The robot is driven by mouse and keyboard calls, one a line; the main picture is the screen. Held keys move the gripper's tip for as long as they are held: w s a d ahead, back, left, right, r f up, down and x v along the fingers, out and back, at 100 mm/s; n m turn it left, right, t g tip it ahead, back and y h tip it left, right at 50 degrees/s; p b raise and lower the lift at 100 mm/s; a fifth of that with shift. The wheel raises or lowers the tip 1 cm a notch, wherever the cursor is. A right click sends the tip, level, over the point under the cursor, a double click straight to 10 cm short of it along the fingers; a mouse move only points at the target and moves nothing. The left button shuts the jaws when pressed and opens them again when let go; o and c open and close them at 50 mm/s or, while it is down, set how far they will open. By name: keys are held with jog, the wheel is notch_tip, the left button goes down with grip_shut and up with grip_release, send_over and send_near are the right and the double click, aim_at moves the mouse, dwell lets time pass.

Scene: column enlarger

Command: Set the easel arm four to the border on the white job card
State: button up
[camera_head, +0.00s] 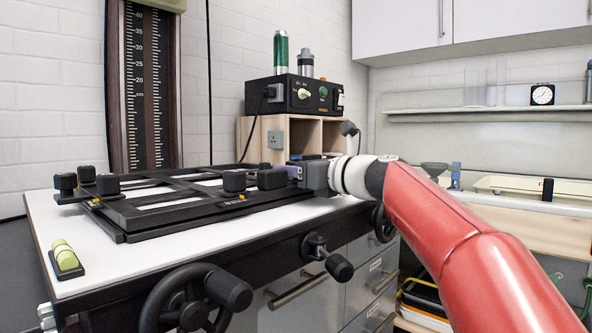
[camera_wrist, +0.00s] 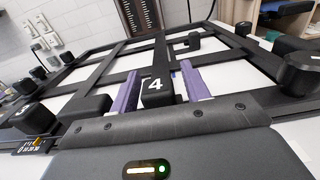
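The black bordering easel (camera_head: 130,217) lies on the white baseboard, its dark arms crossing over pale openings. The black knob marked 4 (camera_wrist: 157,90) stands on an easel arm (camera_wrist: 160,58) in the wrist view. My gripper (camera_wrist: 160,84) has its two purple fingers on either side of this knob. A thin pale gap shows between the knob and the right finger, so the fingers look open around it. In the head view my gripper (camera_head: 292,172) is at the easel's right end, its fingertips partly hidden by black knobs. I cannot make out a white job card.
Other black knobs (camera_head: 107,184) stand up around the easel. A small scale with a yellow pointer (camera_wrist: 38,141) shows at lower left in the wrist view. A green level vial (camera_head: 65,257) sits at the baseboard's left. Handwheels (camera_head: 193,299) jut out in front.

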jog(key=b+v, duration=0.1)
jog(key=v, duration=0.6)
jog(key=shift+s+d, duration=0.25)
jog(key=shift+d, duration=0.05)
dwell(0.5)
